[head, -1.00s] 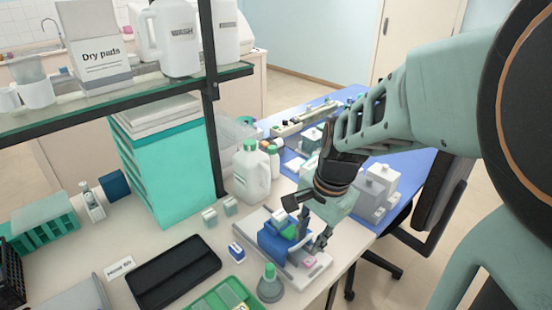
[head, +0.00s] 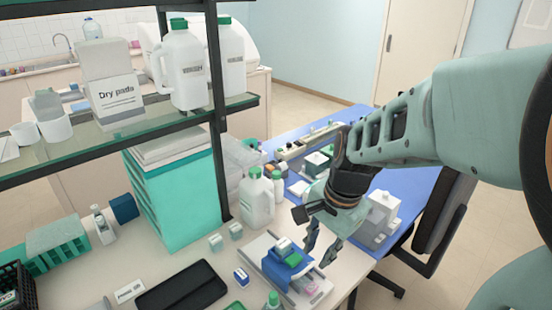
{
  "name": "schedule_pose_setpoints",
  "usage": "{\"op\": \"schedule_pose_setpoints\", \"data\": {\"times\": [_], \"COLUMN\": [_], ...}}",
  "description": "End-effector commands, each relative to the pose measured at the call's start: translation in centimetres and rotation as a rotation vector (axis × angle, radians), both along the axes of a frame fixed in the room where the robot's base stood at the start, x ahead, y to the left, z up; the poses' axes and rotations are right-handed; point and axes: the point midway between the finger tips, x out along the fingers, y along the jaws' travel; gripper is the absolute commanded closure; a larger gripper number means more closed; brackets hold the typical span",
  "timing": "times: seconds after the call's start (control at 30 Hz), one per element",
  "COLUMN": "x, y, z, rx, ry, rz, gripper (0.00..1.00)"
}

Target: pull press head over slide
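The press stands near the table's front right, with a pale base (head: 259,249) and a blue press head (head: 276,271) that has a green part (head: 287,251) on top. A small pale piece lies on the base to the right of the head; I cannot tell whether it is the slide. My gripper (head: 319,256) points down just right of the press head. Its two fingers are apart, with nothing seen between them. I cannot tell whether a finger touches the head.
A white jug (head: 257,199) stands behind the press. Two small pale blocks (head: 226,238) and a small blue-white box (head: 241,276) are to its left. A black tray (head: 182,291) lies front left. A glass shelf (head: 150,116) hangs over the table's left part.

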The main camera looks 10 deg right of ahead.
Motion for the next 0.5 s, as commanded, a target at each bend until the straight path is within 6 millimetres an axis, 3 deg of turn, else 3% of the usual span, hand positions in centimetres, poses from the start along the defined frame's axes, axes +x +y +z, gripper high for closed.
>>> {"op": "schedule_pose_setpoints", "data": {"times": [0.5], "x": [-0.5], "y": [-0.4], "z": [3.9], "rx": [0.000], "ry": [-0.001], "rz": [0.000], "gripper": [0.76]}}
